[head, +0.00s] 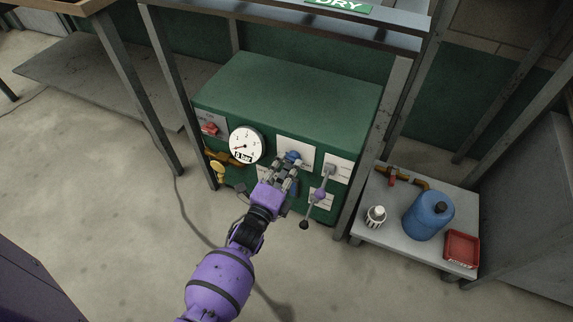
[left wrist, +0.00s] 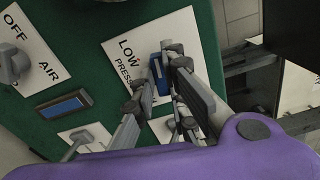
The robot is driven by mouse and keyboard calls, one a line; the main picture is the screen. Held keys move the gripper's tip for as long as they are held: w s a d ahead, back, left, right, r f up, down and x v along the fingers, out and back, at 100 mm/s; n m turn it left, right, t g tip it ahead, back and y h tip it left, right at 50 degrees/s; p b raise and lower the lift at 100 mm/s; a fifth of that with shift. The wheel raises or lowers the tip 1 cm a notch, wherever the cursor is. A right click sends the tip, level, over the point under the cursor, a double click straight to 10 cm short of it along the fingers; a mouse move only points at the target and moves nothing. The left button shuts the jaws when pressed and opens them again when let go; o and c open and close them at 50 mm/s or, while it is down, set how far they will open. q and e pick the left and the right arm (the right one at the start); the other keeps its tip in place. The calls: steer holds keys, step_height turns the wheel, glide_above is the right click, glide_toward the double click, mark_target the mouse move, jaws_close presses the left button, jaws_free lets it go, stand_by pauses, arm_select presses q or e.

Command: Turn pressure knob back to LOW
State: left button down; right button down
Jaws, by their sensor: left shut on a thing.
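The blue pressure knob (head: 292,156) sits on a white label plate on the front of a green machine (head: 290,85). In the left wrist view the knob (left wrist: 160,75) is partly covered by my fingers, and its plate (left wrist: 120,45) reads "LOW" and the start of "PRESSURE". My left gripper (head: 287,169) is shut on the knob; its fingers also show in the left wrist view (left wrist: 163,82). The knob's exact pointing direction is hard to tell behind the fingers. A white round gauge (head: 246,144) marked "6 bar" is left of the knob. My right gripper is out of view.
A grey lever (head: 327,175) stands close right of my left gripper. A red switch (head: 210,128) and brass valve (head: 217,170) are at the machine's left. A low table (head: 395,232) at right bears a blue jug (head: 428,215) and a red tray (head: 461,248). Metal posts frame the machine.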

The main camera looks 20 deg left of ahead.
arm_select(q)
steer(key=n+p, duration=0.1)
steer(key=n, duration=0.4)
steer(key=shift+n, duration=0.3)
steer(key=n, duration=0.4)
steer(key=shift+f+n+p, duration=0.15)
steer(key=shift+n+p, duration=0.15)
steer(key=shift+n, duration=0.1)
steer(key=c, duration=1.8)
jaws_free()
steer(key=shift+o, duration=0.2)
steer(key=shift+s+f, duration=0.1)
steer(key=s, duration=1.1)
steer(key=shift+s+a, duration=0.15)
steer(key=shift+s, duration=0.25)
steer(key=shift+n, duration=0.3)
